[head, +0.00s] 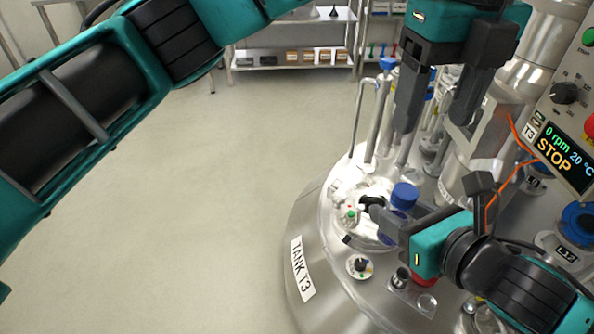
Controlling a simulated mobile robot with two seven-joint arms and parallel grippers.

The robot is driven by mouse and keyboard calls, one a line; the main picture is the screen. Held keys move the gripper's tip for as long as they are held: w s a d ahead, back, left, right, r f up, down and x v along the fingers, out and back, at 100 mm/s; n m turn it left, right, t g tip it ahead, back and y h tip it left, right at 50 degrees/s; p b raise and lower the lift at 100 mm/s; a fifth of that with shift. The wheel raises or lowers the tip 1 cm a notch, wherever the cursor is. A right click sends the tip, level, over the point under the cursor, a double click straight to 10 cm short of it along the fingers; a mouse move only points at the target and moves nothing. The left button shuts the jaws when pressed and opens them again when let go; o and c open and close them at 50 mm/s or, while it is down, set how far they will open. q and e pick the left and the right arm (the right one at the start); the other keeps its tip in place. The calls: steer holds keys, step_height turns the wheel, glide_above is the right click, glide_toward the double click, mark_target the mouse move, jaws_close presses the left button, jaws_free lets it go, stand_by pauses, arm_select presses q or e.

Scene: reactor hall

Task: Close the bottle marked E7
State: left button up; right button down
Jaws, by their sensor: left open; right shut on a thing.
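A bottle with a blue cap (404,195) stands on the lid of tank T3, at the fingers of my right gripper (425,212). The cap sits at its top; I cannot tell if it is tight. Much of the bottle's body is hidden by the gripper, and no E7 mark can be read. My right gripper comes in from the lower right and is shut on this bottle. My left gripper (436,122) is open and empty, fingers pointing down, above and apart from the blue cap.
The steel tank lid (335,215) carries small fittings, a knob (360,267) and upright pipes (380,120). A control panel (563,155) reading 0 rpm, 20 °C, STOP stands at the right. A shelf (295,55) stands at the back. The floor left of the tank is clear.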

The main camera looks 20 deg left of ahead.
arm_select(q)
steer(key=shift+f, duration=0.1)
steer(key=w+a+f+n+t+h, duration=0.1)
steer(key=w+f+n+t+h, duration=0.3)
steer(key=f+n, duration=0.55)
steer(key=w+a+f+n+t+h, duration=0.1)
steer(key=w+f+n+t+h, duration=0.4)
steer(key=f, duration=0.8)
steer(key=s+a+f+n+t+y, duration=0.1)
steer(key=s+a+f+n+y, duration=0.6)
steer(key=s+a+f+n, duration=0.6)
steer(key=s+a+f, duration=0.5)
steer(key=a+f, duration=0.1)
steer(key=a, duration=0.1)
steer(key=shift+s+a+t, duration=0.35)
steer(key=shift+t, duration=0.05)
